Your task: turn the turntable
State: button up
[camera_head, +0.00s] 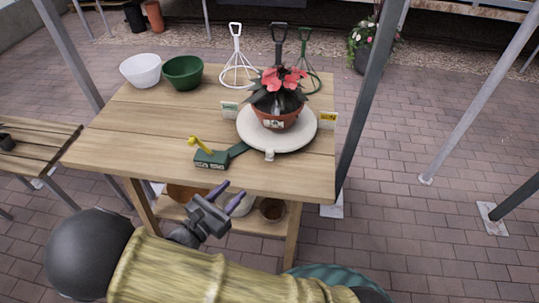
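A round white turntable (300,142) lies on the right part of the wooden table (140,125). A small tab (269,156) sticks out from its near rim. A terracotta pot (276,120) with a red-flowered plant (280,80) stands on the turntable. Small labels, one white-green (230,108) and one yellow (328,118), stand beside its left and right edges. My gripper (228,193) is in front of the table's near edge, apart from the turntable and to its lower left. Its two purple-grey fingers are spread apart with nothing visible between them.
A green block with a yellow lever (210,157) sits left of the turntable, with a green strip reaching towards it. White (141,71) and green (183,73) bowls and wire stands (238,66) are at the back. Metal posts (366,90) stand nearby. The table's left middle is clear.

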aim_at(267, 155)
jog(key=x, duration=1.7)
jog(key=shift+w+d+f, duration=0.1)
jog(key=shift+d, duration=0.15)
grip_shut()
